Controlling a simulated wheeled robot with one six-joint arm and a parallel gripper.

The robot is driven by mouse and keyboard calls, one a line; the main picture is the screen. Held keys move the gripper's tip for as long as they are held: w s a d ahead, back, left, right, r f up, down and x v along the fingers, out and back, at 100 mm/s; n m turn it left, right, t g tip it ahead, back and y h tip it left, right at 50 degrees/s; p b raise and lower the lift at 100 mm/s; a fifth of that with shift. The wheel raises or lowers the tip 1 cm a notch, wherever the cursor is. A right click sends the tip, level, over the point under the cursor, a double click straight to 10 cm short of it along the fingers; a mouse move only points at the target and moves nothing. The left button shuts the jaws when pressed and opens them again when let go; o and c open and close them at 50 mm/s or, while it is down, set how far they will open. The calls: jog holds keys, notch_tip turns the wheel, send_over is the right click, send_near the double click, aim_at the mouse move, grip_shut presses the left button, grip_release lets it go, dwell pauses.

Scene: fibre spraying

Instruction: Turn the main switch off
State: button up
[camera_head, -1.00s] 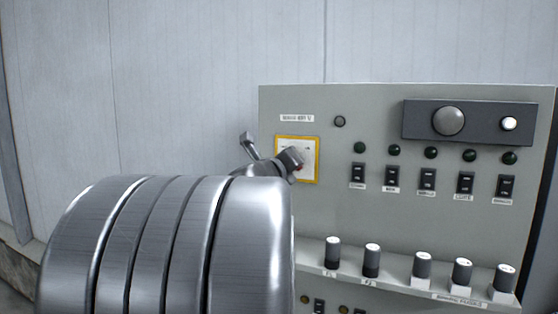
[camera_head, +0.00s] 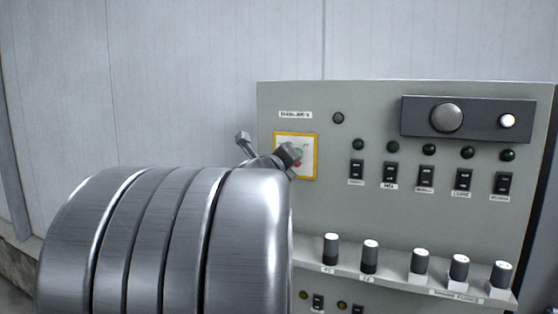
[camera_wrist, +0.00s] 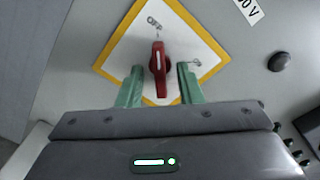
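The main switch is a red knob (camera_wrist: 158,66) on a white plate with a yellow border (camera_wrist: 109,65). In the wrist view its white-marked handle points up toward the "OFF" label. My gripper (camera_wrist: 160,78) is open, with its green fingers on either side of the knob and a visible gap on each side. In the head view the yellow-bordered plate (camera_head: 306,177) is at the panel's upper left.
The grey control panel (camera_head: 400,215) carries black toggle switches (camera_head: 426,178), dark indicator lamps, and a ledge with several white-topped knobs (camera_head: 420,262). A dark box with a round button (camera_head: 447,117) is at the upper right. A plain wall is behind.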

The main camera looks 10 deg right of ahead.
jog(key=v, duration=1.4)
jog(key=shift+w, duration=0.1)
jog(key=x, duration=1.3)
jog(key=shift+w+d, duration=0.3)
jog(key=v, duration=1.4)
jog(key=w+d+m+b, duration=0.3)
jog(key=w+d+m, duration=0.4)
jog(key=w, duration=0.4)
jog(key=shift+w+d+m, duration=0.3)
jog(key=shift+w+m, duration=0.05)
jog(key=shift+m, duration=0.55)
